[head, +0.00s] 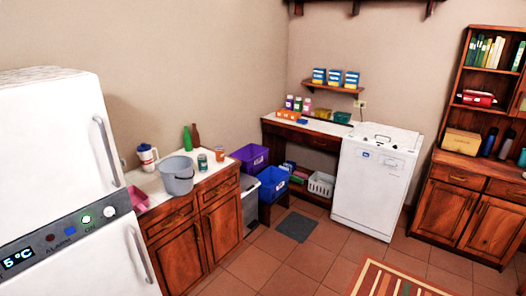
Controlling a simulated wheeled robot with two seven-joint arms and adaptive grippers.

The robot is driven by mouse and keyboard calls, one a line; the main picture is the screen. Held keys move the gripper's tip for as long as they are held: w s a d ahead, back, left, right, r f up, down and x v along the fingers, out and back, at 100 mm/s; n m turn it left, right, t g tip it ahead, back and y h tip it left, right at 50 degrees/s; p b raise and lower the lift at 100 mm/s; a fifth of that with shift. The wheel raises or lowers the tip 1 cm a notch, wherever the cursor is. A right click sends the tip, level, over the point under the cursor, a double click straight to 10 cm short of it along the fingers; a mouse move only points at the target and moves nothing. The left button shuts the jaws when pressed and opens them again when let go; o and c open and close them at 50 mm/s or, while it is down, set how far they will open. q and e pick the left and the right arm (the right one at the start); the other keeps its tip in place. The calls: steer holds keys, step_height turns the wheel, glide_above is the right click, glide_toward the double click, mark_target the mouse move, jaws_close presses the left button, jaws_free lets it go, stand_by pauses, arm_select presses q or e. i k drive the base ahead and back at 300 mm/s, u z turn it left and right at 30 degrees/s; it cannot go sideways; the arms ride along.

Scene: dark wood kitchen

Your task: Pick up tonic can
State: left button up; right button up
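A small can with a teal and white label (202,162) stands upright on the white countertop (140,180) at the left, beside a grey bucket (177,176). An orange and white can or jar (219,154) stands just behind it to the right. The labels are too small to read, so I cannot tell which one is the tonic can. Neither of my grippers shows in the head view.
A white fridge (50,150) stands at the near left. A green bottle (187,139), a brown bottle (195,134) and a white jug (147,157) stand behind the bucket. Purple (250,157) and blue (272,183) crates stand right of the cabinet.

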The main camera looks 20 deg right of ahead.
mark_target(219, 153)
steer(key=z, duration=0.7)
steer(key=i, duration=0.9)
steer(key=z, duration=0.5)
steer(key=i, duration=0.95)
steer(key=u, duration=0.75)
steer(key=i, duration=0.7)
steer(key=u, duration=0.8)
